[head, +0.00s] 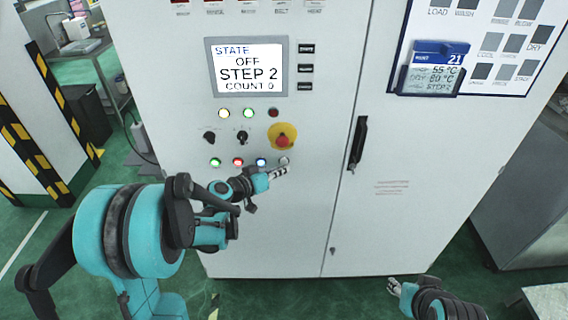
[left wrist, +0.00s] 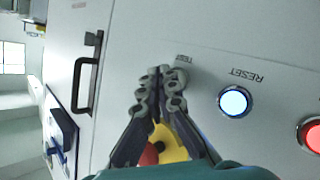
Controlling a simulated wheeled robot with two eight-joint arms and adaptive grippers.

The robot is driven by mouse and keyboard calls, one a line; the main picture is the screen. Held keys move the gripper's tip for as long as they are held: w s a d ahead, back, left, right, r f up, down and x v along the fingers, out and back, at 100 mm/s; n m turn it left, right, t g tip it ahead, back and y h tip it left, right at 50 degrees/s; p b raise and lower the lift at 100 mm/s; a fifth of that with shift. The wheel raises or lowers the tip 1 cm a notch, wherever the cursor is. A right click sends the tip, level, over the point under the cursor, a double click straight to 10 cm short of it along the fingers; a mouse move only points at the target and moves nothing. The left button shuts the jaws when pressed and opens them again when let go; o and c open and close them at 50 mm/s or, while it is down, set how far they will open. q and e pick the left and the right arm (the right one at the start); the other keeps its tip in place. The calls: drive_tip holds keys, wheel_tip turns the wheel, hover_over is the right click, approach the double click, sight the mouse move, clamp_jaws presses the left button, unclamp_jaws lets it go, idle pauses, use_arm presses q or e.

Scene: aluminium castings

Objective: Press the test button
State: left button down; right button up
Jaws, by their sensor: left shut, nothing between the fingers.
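The test button (head: 284,160) is a small pale button at the right end of the lower button row on the grey cabinet. My left gripper (head: 280,171) is shut and empty, its fingertips right at that button and just below it in the head view. I cannot tell whether the fingertips touch the button. My right gripper (head: 394,287) is low at the bottom right, away from the cabinet, too small to read its jaws.
The lit RESET button (left wrist: 235,101) sits beside the fingers, with a red button (left wrist: 312,133) beyond. A red and yellow emergency stop (head: 282,139) is just above the left gripper. The display (head: 248,67) reads STATE OFF, STEP 2, COUNT 0. A door handle (head: 357,143) is to the right.

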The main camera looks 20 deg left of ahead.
use_arm(q)
drive_tip(key=shift+s, duration=0.15)
drive_tip(key=shift+s+d, duration=0.25)
drive_tip(key=shift+s, duration=0.55)
drive_tip(key=shift+s+d, duration=0.25)
drive_tip(key=shift+s, duration=0.6)
drive_tip(key=shift+s+d, duration=0.25)
drive_tip(key=shift+s, duration=0.55)
drive_tip(key=s+d+f+g+y+b, duration=0.1)
drive_tip(key=s+d+g+b, duration=0.1)
drive_tip(key=s, duration=0.3)
drive_tip(key=s+d+f+g+y+b, duration=0.1)
drive_tip(key=s+d+f+g, duration=0.1)
drive_tip(key=s, duration=0.3)
drive_tip(key=s+a+f+g+y+b, duration=0.1)
drive_tip(key=s+a+y, duration=0.1)
drive_tip(key=s, duration=0.4)
drive_tip(key=s+a+f+g+y+b, duration=0.1)
drive_tip(key=s+a+f+y+b, duration=0.1)
drive_tip(key=s, duration=0.5)
drive_tip(key=shift+s+f+y, duration=0.2)
drive_tip(key=shift+s+y, duration=0.05)
drive_tip(key=shift+y, duration=0.05)
idle(1.7)
